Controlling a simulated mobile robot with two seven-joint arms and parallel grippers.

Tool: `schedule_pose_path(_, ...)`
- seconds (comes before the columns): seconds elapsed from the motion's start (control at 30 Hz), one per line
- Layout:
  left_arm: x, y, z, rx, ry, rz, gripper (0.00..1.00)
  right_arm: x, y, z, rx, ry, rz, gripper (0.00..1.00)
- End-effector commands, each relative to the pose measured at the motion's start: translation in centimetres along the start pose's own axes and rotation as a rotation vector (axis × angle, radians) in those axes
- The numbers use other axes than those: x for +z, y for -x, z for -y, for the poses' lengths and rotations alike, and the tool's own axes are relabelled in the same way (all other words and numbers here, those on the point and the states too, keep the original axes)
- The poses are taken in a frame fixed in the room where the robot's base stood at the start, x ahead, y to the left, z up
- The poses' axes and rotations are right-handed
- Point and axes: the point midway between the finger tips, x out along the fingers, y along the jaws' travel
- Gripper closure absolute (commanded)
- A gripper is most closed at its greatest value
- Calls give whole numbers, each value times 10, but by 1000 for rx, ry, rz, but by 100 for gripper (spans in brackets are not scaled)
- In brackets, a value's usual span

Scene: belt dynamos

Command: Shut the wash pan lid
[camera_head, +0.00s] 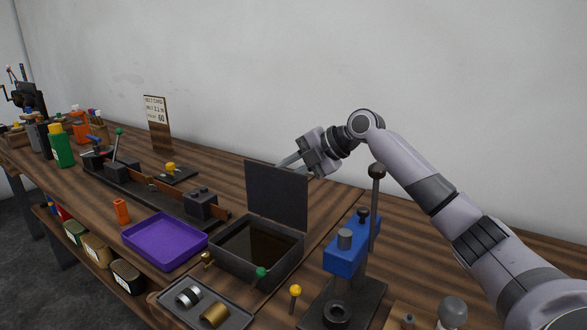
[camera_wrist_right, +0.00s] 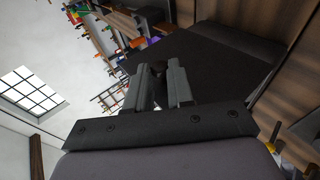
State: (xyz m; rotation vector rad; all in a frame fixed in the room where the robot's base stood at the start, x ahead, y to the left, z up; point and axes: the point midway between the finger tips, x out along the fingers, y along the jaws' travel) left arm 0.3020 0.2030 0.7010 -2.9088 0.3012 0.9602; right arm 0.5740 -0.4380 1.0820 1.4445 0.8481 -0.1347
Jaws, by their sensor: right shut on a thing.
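The wash pan (camera_head: 228,260) is a dark grey rectangular box with brownish liquid inside, on the workbench right of the purple tray. Its flat dark lid (camera_head: 277,195) stands open, nearly upright along the back edge; it also shows as a dark panel in the right wrist view (camera_wrist_right: 205,55). My right gripper (camera_head: 288,162) reaches in from the right behind the lid, at its top edge. In the right wrist view its fingers (camera_wrist_right: 160,78) are close together at the lid's edge, shut on it; the fingertips' contact is partly hidden. My left gripper is not in view.
A purple tray (camera_head: 165,256) stands left of the pan. A blue press (camera_head: 345,258) with a tall lever stands close on its right. A green-knobbed rod (camera_head: 261,272) and a grey parts tray (camera_head: 228,297) are in front. The bench behind the lid is mostly clear.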

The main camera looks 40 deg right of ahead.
Motion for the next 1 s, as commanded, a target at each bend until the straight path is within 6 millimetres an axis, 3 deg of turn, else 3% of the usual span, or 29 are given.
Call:
schedule_pose_path(0.5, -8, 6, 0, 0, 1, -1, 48, -52, -9, -2, -1, -5, -14, 100)
schedule_pose_path(1.0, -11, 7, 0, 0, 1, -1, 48, -69, -15, 0, 2, -7, -15, 100)
